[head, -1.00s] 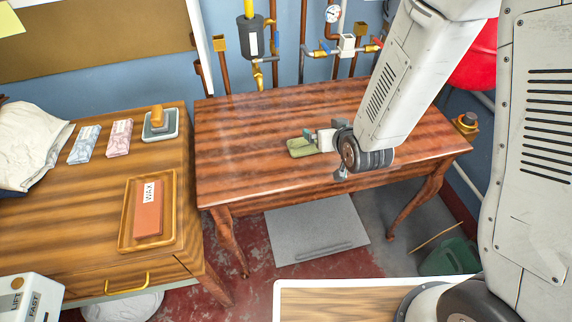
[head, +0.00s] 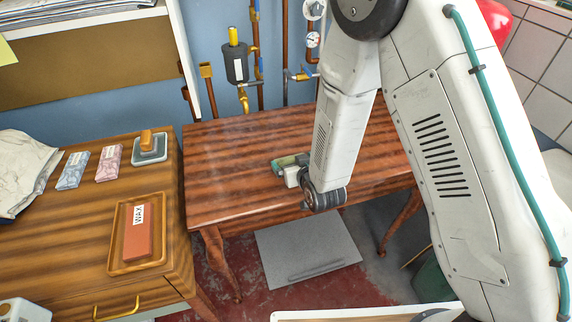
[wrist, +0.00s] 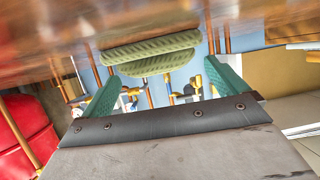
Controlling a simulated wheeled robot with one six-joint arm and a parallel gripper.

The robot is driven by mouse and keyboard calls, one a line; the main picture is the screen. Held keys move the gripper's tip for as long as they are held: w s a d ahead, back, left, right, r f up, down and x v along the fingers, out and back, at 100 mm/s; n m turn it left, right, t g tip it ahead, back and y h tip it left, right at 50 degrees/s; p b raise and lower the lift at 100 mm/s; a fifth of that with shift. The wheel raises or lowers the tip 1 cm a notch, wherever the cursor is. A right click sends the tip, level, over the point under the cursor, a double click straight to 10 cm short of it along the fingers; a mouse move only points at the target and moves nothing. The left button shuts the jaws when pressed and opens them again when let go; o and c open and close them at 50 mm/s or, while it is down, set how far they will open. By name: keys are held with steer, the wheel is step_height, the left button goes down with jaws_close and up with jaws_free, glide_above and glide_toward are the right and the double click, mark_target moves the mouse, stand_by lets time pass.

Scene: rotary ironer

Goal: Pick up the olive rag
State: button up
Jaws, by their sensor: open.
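The olive rag (head: 289,161) is a small folded pad lying on the reddish wooden table. In the wrist view the ribbed olive rag (wrist: 150,48) shows close in front, with the tabletop along the upper part of the picture. My gripper (wrist: 163,76) is open, its two teal fingers spread wide with nothing held between them. The rag lies just beyond the fingertips, roughly centred across the gap. In the head view my gripper (head: 291,174) is low at the table, right beside the rag and partly covering it.
The wooden table (head: 235,150) is otherwise bare around the rag. Pipes and valves (head: 255,70) run up the wall behind it.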

steer(key=shift+w+d, duration=0.1)
steer(key=shift+c, duration=0.4)
steer(key=c, duration=1)
steer(key=shift+r, duration=0.15)
